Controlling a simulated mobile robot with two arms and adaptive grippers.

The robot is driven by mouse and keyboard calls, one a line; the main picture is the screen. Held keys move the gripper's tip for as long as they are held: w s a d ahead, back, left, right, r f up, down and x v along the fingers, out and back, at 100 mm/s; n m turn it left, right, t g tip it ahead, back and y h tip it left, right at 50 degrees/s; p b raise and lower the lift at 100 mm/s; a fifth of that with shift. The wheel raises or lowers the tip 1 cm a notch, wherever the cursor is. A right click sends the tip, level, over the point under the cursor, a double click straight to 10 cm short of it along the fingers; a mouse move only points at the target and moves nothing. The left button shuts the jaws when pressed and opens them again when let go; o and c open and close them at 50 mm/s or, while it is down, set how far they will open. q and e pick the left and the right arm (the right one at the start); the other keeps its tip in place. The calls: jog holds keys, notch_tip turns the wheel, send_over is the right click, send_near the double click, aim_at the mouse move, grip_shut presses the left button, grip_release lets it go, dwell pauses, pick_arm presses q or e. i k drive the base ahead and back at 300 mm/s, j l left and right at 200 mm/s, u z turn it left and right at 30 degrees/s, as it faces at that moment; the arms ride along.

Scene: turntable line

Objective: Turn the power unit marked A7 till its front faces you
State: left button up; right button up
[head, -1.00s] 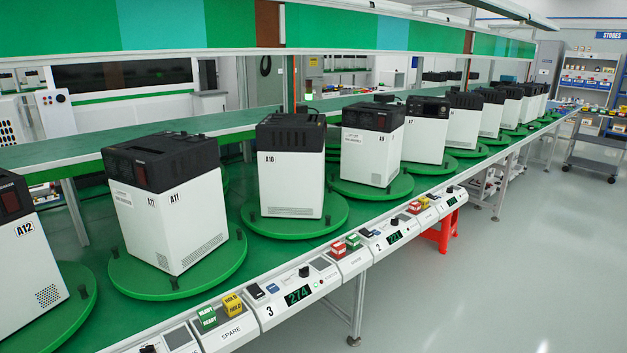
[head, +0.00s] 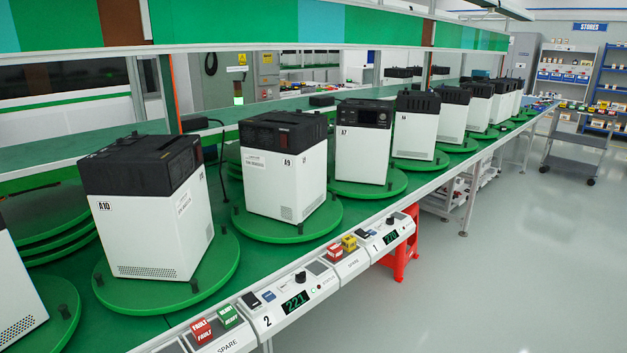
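The power unit marked A7 (head: 361,153) stands upright on its green turntable (head: 388,189), in the middle of the line in the head view. It has a white body and a black top section. The black band on the side towards me shows a small display and knobs, and the A7 mark is at the upper left of the white face below. The turntable has short dark pegs near its rim. Neither of my grippers is in view.
Unit A9 (head: 268,190) stands left of A7, and A10 (head: 150,240) is further left. More units (head: 416,130) run away to the right. Control panels line the bench's front edge, with green displays (head: 391,238). A red stool (head: 400,262) stands beneath. The right-hand floor is clear, with a trolley (head: 580,140) further back.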

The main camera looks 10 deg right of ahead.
aim_at(397, 182)
jog(key=i+l+z, duration=0.15)
jog(key=i+l, duration=0.85)
jog(key=l, duration=0.3)
jog(key=i+l+z, duration=0.1)
jog(key=i+l, duration=0.95)
jog(key=i+l+u, duration=0.45)
jog(key=l+u, duration=0.15)
jog(key=i+l+u, duration=0.15)
jog(key=l+u, duration=0.15)
jog(key=l, duration=0.15)
jog(key=u, duration=0.45)
